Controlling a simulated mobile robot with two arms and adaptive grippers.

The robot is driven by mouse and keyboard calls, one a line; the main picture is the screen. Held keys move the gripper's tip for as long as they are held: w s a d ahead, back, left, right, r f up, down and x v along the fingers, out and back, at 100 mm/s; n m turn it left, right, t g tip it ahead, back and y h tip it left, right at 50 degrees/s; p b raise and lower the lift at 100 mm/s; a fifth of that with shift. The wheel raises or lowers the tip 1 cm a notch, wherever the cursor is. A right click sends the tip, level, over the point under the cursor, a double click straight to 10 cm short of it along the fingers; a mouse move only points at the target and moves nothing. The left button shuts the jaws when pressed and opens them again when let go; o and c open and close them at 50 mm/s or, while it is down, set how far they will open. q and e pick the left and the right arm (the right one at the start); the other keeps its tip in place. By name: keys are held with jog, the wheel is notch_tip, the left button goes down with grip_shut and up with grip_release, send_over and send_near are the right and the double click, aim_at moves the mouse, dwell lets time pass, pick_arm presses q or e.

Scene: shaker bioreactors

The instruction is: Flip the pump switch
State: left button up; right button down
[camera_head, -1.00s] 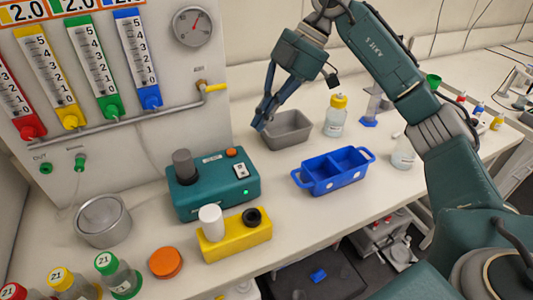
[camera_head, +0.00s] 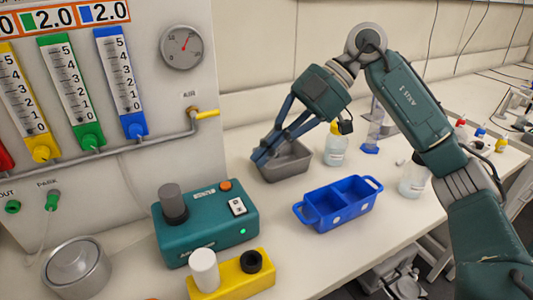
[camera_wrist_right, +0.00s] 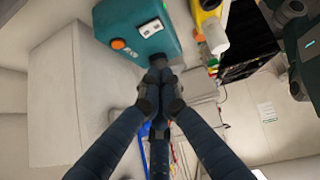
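The pump is a teal box (camera_head: 205,228) on the bench, with a grey cylinder (camera_head: 173,203) and an orange button (camera_head: 225,185) on top. Its white rocker switch (camera_head: 237,206) is on the right of the top, with a green light lit below it on the front. My right gripper (camera_head: 259,158) is above and behind the pump, with its fingertips by the left end of a grey tray. Its fingers are together and empty, apart from the switch. The right wrist view shows the fingertips (camera_wrist_right: 160,78) together, with the pump (camera_wrist_right: 137,28) and switch (camera_wrist_right: 151,28) beyond. My left gripper is out of view.
A blue two-compartment tray (camera_head: 340,207) stands right of the pump, and the grey tray (camera_head: 290,168) stands behind it. A yellow holder (camera_head: 233,281) with a white cap is in front. A metal canister (camera_head: 75,268) is at left. A gauge panel (camera_head: 165,80) rises behind.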

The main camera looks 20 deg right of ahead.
send_over(243, 205)
jog(key=f, duration=0.4)
jog(key=shift+d, duration=0.4)
jog(key=f, duration=0.3)
jog(key=shift+w+a+f+p, duration=0.2)
jog(key=shift+a+f+p, duration=0.1)
jog(key=shift+w+f, duration=0.1)
jog(key=shift+f, duration=0.45)
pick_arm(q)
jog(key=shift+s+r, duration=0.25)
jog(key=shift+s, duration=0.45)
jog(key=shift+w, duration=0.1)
